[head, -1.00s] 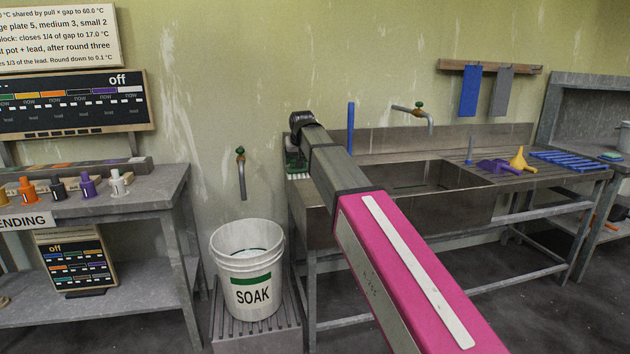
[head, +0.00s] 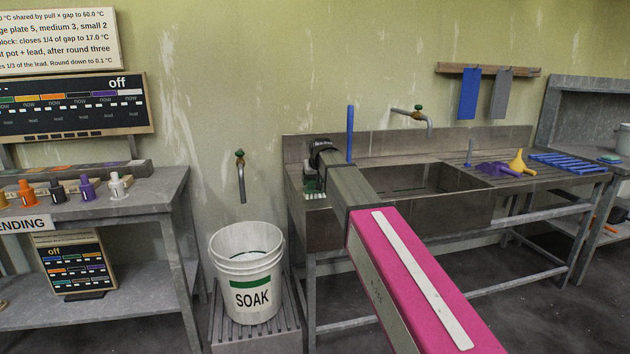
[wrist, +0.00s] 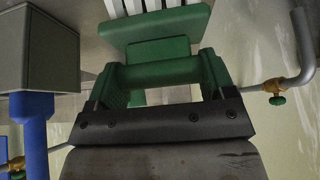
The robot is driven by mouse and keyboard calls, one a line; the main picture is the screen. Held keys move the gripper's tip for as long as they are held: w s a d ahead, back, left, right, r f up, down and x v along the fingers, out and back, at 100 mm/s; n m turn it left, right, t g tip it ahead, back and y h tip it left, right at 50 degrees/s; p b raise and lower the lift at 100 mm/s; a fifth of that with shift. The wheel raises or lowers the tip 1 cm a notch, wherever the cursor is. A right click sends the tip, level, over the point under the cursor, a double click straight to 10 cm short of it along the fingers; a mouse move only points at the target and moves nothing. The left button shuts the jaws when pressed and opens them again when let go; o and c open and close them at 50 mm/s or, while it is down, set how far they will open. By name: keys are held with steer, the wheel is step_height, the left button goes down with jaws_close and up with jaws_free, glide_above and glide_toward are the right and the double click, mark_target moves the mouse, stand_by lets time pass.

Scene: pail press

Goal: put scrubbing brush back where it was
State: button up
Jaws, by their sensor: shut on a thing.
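The scrubbing brush (wrist: 155,30) is green with white bristles. In the wrist view my gripper (wrist: 160,75) is shut on its green grip, and the bristles show at the top edge. In the head view the brush (head: 313,187) shows below my gripper (head: 320,165), at the left end of the steel sink unit (head: 460,205). My arm hides part of that end. I cannot tell whether the bristles touch the sink's surface.
A blue upright post (head: 350,134) stands just right of my gripper. A wall tap (head: 417,114) hangs over the basin. A white SOAK pail (head: 247,290) stands left of the sink under another tap (head: 240,170). Purple (head: 493,169) and yellow (head: 520,162) items lie on the right drainer.

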steer(key=o, duration=1)
steer(key=v, duration=1.2)
